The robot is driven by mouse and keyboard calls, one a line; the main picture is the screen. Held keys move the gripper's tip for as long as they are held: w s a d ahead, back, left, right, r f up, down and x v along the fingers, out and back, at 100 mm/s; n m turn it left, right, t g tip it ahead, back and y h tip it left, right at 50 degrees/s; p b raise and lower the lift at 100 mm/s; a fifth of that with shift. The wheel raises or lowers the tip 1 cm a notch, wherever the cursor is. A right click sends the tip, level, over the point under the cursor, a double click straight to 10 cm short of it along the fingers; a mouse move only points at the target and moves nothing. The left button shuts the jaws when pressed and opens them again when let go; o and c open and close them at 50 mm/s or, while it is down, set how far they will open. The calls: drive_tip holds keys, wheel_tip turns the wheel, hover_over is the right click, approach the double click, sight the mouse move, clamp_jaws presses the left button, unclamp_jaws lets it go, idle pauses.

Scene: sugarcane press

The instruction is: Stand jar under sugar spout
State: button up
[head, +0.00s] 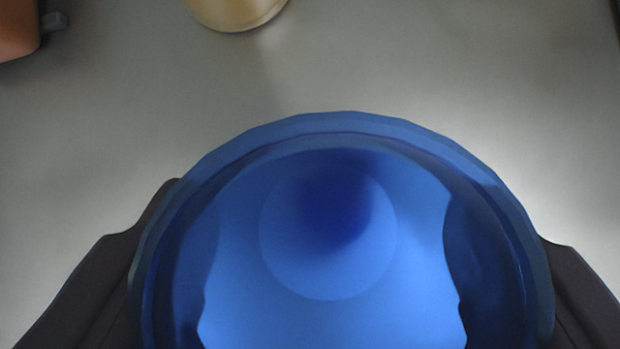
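A blue round open vessel, which I take to be the jar (328,240), fills the lower middle of the head view. I look down into it, and its inside looks empty. My gripper (345,262) has one dark finger at the left of the jar and one at the right, both against its outer wall. The gripper is shut on the jar. The jar's underside is hidden, so I cannot tell whether it touches the surface below. No sugar spout can be made out with certainty.
A tan, round-edged object (237,10) is cut off by the top edge.

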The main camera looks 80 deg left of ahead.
drive_tip(key=shift+f, duration=0.95)
drive_tip(key=shift+f+b, duration=0.1)
drive_tip(key=shift+b, duration=0.2)
drive_tip(key=o, duration=1.2)
drive_tip(key=shift+o, duration=0.2)
drive_tip(key=p+v, duration=0.5)
drive_tip(key=v, duration=0.7)
drive_tip(key=shift+w, duration=0.1)
